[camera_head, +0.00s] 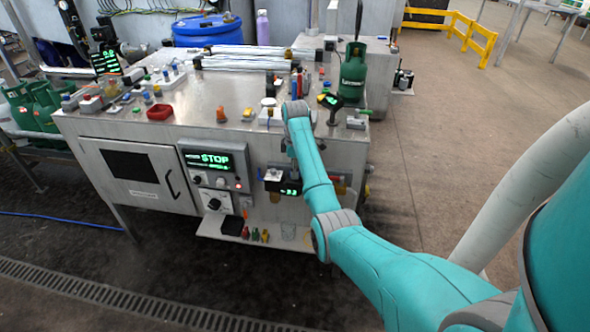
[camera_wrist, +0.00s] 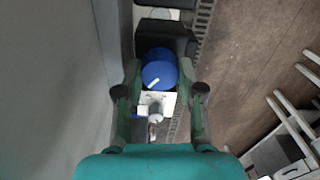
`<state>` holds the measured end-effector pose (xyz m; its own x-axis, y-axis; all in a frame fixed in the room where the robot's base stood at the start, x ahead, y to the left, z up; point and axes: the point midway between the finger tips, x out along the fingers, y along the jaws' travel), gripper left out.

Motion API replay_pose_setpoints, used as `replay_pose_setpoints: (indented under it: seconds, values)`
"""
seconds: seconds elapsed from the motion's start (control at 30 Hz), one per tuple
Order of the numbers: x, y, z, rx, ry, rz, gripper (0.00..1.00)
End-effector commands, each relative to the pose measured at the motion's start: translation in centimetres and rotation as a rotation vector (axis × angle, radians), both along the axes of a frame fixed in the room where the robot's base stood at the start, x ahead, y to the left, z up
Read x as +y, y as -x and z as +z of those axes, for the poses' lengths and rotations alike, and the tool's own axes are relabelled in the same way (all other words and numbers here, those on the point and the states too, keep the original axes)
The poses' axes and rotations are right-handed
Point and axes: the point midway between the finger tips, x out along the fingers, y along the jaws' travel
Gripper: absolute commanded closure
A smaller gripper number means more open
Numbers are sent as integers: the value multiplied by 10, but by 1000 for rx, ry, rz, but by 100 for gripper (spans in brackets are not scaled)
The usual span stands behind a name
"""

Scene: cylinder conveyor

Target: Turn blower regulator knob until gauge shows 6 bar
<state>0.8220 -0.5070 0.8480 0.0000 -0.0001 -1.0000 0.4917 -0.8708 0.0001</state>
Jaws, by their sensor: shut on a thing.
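The blue regulator knob (camera_wrist: 159,68) with a white pointer line shows in the wrist view. The line points to the lower left. My gripper (camera_wrist: 161,75) has one finger on each side of the knob and is shut on it. In the head view, a small black gauge display (camera_head: 290,189) with green digits sits on the cabinet front beside my arm. Its digits are small and look like about 3.2. My arm hides the knob and the gripper in the head view.
The metal cabinet (camera_head: 135,203) carries a panel reading STOP (camera_head: 209,160) left of the gauge. A low shelf (camera_head: 220,231) with small coloured parts juts out below. A green gas bottle (camera_head: 353,75) stands on the top's right side. The floor at right is clear.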

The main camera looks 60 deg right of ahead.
Motion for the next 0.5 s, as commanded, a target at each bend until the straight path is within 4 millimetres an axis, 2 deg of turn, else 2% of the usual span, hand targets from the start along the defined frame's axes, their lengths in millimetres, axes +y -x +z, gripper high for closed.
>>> replay_pose_setpoints:
  seconds: [0.27,0.5]
  values:
    - [0,0,-1,0,0,-179,97]
    - [0,0,-1,0,0,-403,97]
